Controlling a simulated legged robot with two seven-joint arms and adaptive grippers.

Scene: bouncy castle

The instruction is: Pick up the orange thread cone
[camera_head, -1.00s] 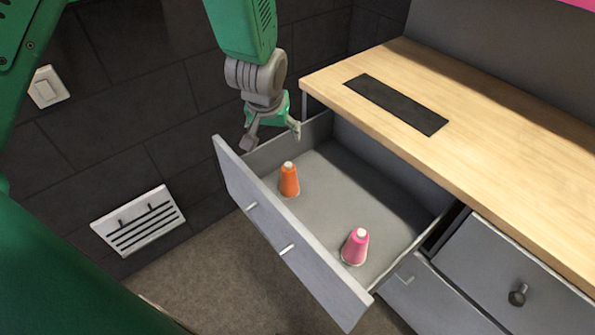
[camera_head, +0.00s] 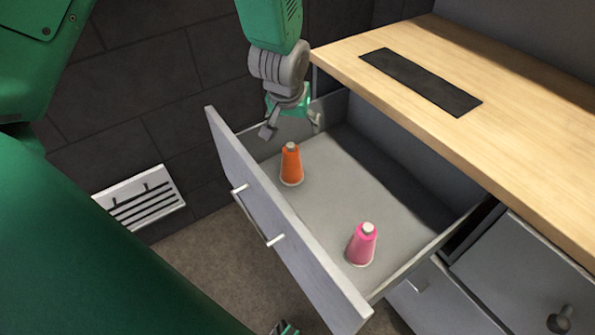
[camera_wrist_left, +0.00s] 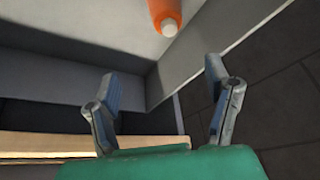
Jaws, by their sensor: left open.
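The orange thread cone (camera_head: 291,164) stands upright in the open grey drawer (camera_head: 335,190), toward its far left corner. In the left wrist view the orange cone (camera_wrist_left: 164,14) shows at the top edge, partly cut off, beyond the fingertips. My left gripper (camera_head: 292,127) is open and empty, just above and behind the cone near the drawer's far side wall. Its two spread fingers also show in the left wrist view (camera_wrist_left: 165,75), with nothing between them. My right gripper is not clearly in view; a small dark green part shows at the bottom edge of the head view.
A pink thread cone (camera_head: 362,245) stands upright nearer in the same drawer. A wooden worktop (camera_head: 440,70) overhangs the drawer on the right. A dark tiled wall with a white vent (camera_head: 142,197) stands at left.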

